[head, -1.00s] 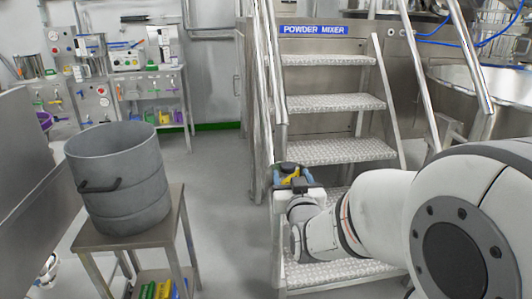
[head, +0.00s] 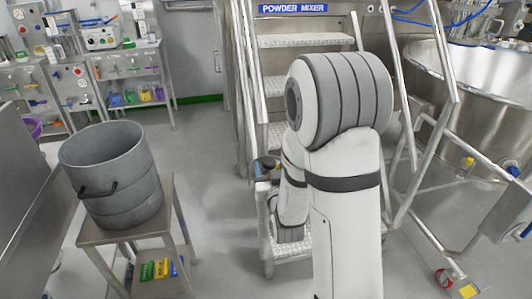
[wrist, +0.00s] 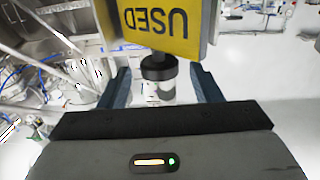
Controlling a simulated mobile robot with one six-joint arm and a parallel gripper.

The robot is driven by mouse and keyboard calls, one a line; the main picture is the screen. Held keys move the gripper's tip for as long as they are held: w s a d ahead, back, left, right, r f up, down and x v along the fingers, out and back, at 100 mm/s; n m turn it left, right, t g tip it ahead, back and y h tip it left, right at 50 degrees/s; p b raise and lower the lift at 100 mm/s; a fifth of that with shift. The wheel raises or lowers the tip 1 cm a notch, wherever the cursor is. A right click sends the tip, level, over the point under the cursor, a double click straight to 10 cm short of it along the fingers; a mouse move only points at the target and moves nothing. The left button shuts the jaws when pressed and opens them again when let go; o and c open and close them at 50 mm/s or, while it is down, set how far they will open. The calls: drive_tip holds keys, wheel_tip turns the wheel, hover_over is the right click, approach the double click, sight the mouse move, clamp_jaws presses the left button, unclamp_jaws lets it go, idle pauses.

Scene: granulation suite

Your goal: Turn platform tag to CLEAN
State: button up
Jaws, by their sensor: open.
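In the wrist view a yellow tag (wrist: 160,28) fills the top middle, its black word USED upside down. A black knob on a pale cylindrical stem (wrist: 159,68) stands just below the tag. My gripper (wrist: 161,86) is open, with one blue-grey finger on each side of the stem and a visible gap to each. In the head view my gripper (head: 266,168) is mostly hidden behind my arm, low at the left side of the steps.
The metal steps (head: 305,41) under the POWDER MIXER sign are partly covered by my arm. A grey drum (head: 118,180) stands on a small metal table (head: 168,215) at left. A large steel vessel (head: 480,85) is at right. Clear floor (head: 215,160) lies between table and steps.

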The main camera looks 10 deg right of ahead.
drive_tip(key=shift+w+d+p, duration=0.1)
drive_tip(key=shift+w+p, duration=0.2)
drive_tip(key=shift+w, duration=0.95)
